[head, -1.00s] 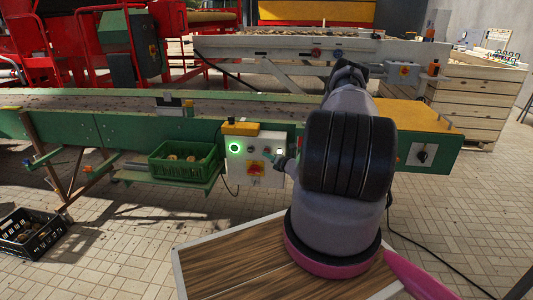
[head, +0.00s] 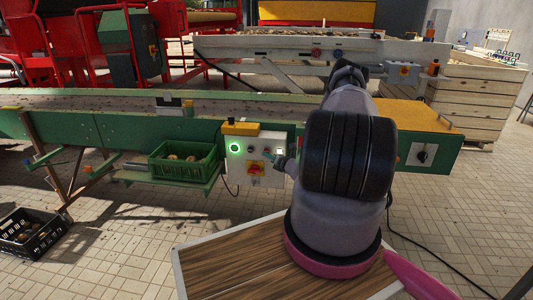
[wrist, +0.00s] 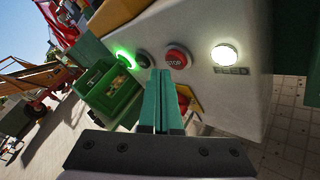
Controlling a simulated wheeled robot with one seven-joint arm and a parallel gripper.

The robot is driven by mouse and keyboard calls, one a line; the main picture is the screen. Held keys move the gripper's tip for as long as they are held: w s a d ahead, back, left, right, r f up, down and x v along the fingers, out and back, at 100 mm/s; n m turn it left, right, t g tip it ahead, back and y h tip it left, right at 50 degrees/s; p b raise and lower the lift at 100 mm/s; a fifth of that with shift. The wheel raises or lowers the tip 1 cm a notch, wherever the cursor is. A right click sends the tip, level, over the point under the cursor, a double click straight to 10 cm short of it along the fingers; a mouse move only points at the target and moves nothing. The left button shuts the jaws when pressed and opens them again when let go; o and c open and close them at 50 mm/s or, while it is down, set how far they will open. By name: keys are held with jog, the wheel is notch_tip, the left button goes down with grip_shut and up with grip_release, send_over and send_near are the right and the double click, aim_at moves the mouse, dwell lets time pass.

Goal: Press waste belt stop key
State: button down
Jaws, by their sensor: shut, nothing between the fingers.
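The control box (head: 233,173) is a pale panel on the front of the green belt frame. In the wrist view it carries a glowing green key (wrist: 125,59), a dark key (wrist: 143,59), a red key marked STOP (wrist: 176,58) and a lit white key (wrist: 224,54). My gripper (wrist: 163,73) is shut and empty, its teal fingers side by side. Its tips lie just below the gap between the dark and red keys in the picture. I cannot tell if they touch the panel. In the head view my gripper (head: 272,157) is at the box's right part.
A yellow-and-red switch (head: 255,168) sits lower on the box, partly behind my fingers in the wrist view. A yellow block (head: 240,129) tops the box. A green crate (head: 182,163) of potatoes stands to its left. A black crate (head: 28,232) is on the floor.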

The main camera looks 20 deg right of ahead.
jog(key=shift+w, duration=0.1)
jog(key=shift+w+d, duration=0.2)
jog(key=shift+w, duration=0.05)
jog(key=shift+w+d, duration=0.25)
jog(key=shift+w, duration=0.1)
dwell(0.9)
jog(key=shift+s+a, duration=0.45)
jog(key=shift+s, duration=0.25)
jog(key=shift+s+a, duration=0.7)
jog(key=shift+s, duration=0.35)
jog(key=shift+s+a, duration=0.7)
jog(key=shift+s, duration=0.35)
jog(key=shift+r, duration=0.1)
